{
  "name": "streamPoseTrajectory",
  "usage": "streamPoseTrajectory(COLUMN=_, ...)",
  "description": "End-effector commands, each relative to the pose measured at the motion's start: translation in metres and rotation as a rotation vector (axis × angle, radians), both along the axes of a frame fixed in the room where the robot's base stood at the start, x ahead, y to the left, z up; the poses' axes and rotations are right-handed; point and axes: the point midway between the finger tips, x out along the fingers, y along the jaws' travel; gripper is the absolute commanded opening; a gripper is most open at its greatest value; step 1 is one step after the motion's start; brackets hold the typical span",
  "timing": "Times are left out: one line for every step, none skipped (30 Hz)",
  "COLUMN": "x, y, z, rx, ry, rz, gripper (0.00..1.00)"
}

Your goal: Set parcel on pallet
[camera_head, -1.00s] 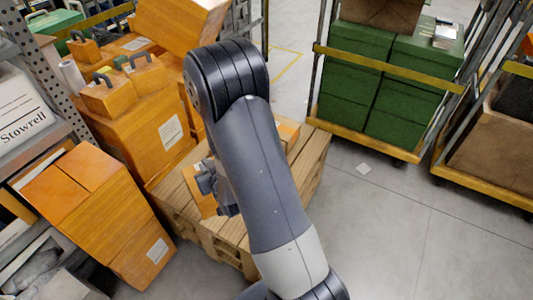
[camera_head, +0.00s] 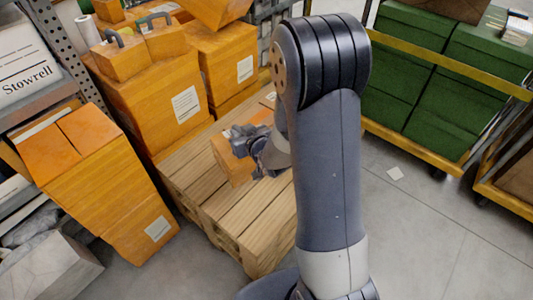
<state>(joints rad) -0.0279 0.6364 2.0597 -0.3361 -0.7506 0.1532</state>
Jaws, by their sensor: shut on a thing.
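My gripper (camera_head: 243,141) shows left of my arm, over the wooden pallet (camera_head: 255,237). It is shut on an orange parcel (camera_head: 229,163), a small box whose right part is partly hidden by the gripper and wrist. The parcel is over the far half of the pallet. I cannot tell whether its underside touches the slats. The pallet lies on the floor, and my arm covers its right side.
Orange boxes (camera_head: 141,92) are stacked along the pallet's left and far sides. Another orange stack (camera_head: 97,190) stands at left by a rack shelf (camera_head: 40,88). A trolley (camera_head: 410,152) with green boxes (camera_head: 435,112) stands at right. Grey floor (camera_head: 425,235) is clear at lower right.

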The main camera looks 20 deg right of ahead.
Motion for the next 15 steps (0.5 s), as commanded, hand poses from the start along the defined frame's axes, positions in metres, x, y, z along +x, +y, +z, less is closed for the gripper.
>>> streamPoseTrajectory(x=0.003, y=0.004, z=-0.01, rx=0.002, ry=-0.009, rz=0.019, gripper=0.0)
streamPoseTrajectory(x=0.004, y=0.006, z=-0.013, rx=0.0, ry=-0.009, rz=0.031, gripper=0.0)
streamPoseTrajectory(x=0.005, y=0.009, z=-0.016, rx=0.002, ry=-0.01, rz=0.046, gripper=0.0)
streamPoseTrajectory(x=0.006, y=0.011, z=-0.019, rx=0.001, ry=-0.009, rz=0.057, gripper=0.0)
streamPoseTrajectory(x=0.007, y=0.013, z=-0.022, rx=0.0, ry=-0.008, rz=0.068, gripper=0.0)
streamPoseTrajectory(x=0.008, y=0.016, z=-0.025, rx=0.001, ry=-0.009, rz=0.082, gripper=0.0)
streamPoseTrajectory(x=0.009, y=0.018, z=-0.028, rx=0.002, ry=-0.009, rz=0.092, gripper=0.0)
streamPoseTrajectory(x=0.009, y=0.02, z=-0.03, rx=0.0, ry=-0.009, rz=0.104, gripper=0.0)
streamPoseTrajectory(x=0.01, y=0.022, z=-0.034, rx=0.001, ry=-0.009, rz=0.116, gripper=0.0)
streamPoseTrajectory(x=0.011, y=0.023, z=-0.037, rx=0.001, ry=-0.009, rz=0.126, gripper=0.0)
streamPoseTrajectory(x=0.011, y=0.025, z=-0.039, rx=0.001, ry=-0.008, rz=0.137, gripper=0.0)
streamPoseTrajectory(x=0.012, y=0.027, z=-0.043, rx=0.0, ry=-0.009, rz=0.15, gripper=0.0)
streamPoseTrajectory(x=0.012, y=0.029, z=-0.046, rx=0.001, ry=-0.009, rz=0.16, gripper=0.0)
streamPoseTrajectory(x=0.013, y=0.031, z=-0.048, rx=0.001, ry=-0.009, rz=0.168, gripper=0.0)
streamPoseTrajectory(x=0.014, y=0.032, z=-0.052, rx=0.001, ry=-0.009, rz=0.181, gripper=0.0)
